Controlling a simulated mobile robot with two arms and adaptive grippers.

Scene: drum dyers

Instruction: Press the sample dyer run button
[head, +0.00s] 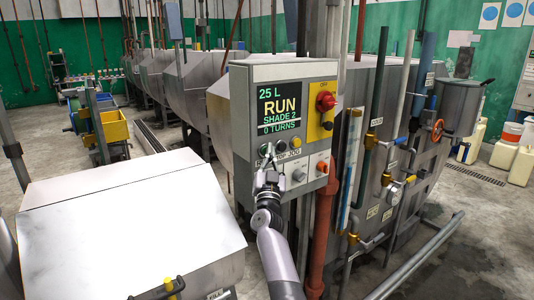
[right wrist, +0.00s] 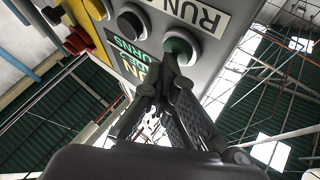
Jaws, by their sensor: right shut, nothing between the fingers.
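The grey control box (head: 250,74) stands near the middle of the head view. Its lit screen (head: 278,107) reads "25 L, RUN, SHADE 2, 0 TURNS". The green run button (right wrist: 180,44) sits beside its RUN label (right wrist: 200,17) in the right wrist view. My right gripper (head: 267,166) is shut and empty in front of the box's lower left. It also shows in the right wrist view (right wrist: 172,70), with its closed tips at the green button, seeming to touch it and partly covering it. My left gripper is not in view.
A black button (head: 281,146) and a yellow button (head: 296,142) sit to the right of the run button. A red knob (head: 326,101) is on a yellow plate. Pipes stand right of the box. A steel-lidded tank (head: 125,215) fills the lower left.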

